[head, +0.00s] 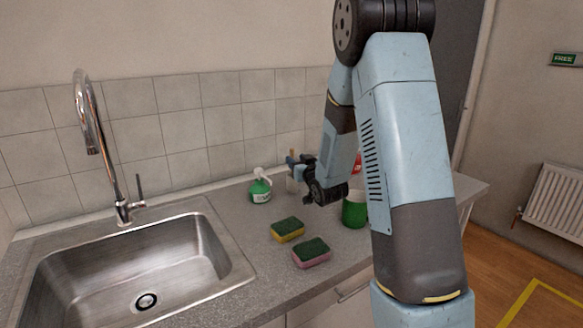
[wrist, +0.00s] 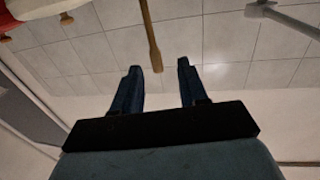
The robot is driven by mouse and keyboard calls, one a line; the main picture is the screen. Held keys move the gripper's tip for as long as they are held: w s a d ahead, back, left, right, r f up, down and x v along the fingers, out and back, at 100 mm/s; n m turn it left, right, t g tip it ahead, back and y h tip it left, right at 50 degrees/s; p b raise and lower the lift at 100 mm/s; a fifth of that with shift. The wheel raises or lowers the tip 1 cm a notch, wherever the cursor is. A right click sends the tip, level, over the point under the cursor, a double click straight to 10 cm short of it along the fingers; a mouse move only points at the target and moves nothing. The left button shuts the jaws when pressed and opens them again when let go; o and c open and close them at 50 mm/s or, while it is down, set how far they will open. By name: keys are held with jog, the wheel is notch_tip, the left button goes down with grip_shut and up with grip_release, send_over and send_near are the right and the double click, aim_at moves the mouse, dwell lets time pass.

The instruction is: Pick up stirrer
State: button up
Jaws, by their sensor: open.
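The stirrer is a wooden stick (wrist: 151,35) with a wider flat end. In the wrist view it comes down from the top edge, and its end lies near the line between my two fingertips, closer to the left one. In the head view only a small brown piece of it (head: 291,153) shows beside my gripper (head: 298,161). My gripper (wrist: 160,66) is open, with its fingers apart and nothing clamped.
Two sponges (head: 288,229) lie in front, beside the sink (head: 140,275).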

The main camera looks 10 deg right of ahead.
aim_at(293, 155)
jog(key=shift+w+a, duration=0.2)
jog(key=shift+w, duration=2.8)
jog(key=shift+r, duration=0.1)
grip_shut()
